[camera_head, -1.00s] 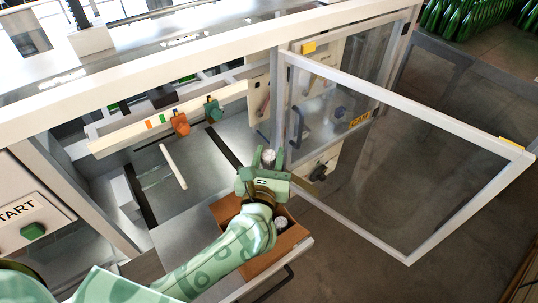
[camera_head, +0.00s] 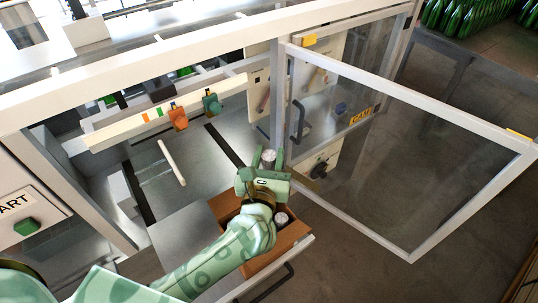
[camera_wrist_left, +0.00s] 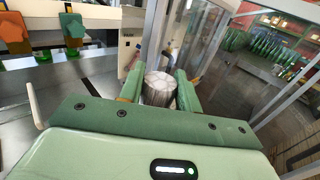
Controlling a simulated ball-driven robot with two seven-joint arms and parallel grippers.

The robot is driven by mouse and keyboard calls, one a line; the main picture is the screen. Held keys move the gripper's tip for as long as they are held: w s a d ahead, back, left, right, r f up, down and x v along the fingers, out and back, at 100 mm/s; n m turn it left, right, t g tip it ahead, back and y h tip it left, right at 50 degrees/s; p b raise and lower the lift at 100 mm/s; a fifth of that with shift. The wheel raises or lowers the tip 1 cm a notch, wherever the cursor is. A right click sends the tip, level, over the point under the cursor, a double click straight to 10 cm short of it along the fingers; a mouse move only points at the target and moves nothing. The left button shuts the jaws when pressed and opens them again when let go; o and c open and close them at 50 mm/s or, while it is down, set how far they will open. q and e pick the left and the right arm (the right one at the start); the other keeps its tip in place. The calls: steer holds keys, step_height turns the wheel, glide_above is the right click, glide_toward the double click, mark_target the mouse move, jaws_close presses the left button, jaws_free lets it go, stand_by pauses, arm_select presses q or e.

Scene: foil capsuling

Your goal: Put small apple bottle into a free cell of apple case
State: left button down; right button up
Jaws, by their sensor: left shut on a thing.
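My left gripper (camera_head: 269,160) is above the back part of the brown case (camera_head: 292,236) in the head view. It is shut on a small bottle (camera_head: 268,157) with a silvery top, which sits between the two green fingers. In the left wrist view the bottle's pale foil top (camera_wrist_left: 160,82) shows between the fingers; its lower part is hidden. Another silver-topped bottle (camera_head: 281,219) stands in the case, to the right of my wrist. My gripper and forearm hide much of the case, so its cells cannot be made out. My right gripper does not show.
The case stands on a grey shelf with a dark handle (camera_head: 272,283). An open framed glass door (camera_head: 420,150) reaches out to the right. A rail with orange (camera_head: 178,118) and green (camera_head: 212,104) holders lies behind. A pale rod (camera_head: 172,163) stands left of the gripper.

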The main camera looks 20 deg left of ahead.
arm_select(q)
steer(key=shift+f+b, duration=5.4)
steer(key=shift+f, duration=0.55)
steer(key=shift+f+b, duration=0.3)
steer(key=shift+f, duration=0.05)
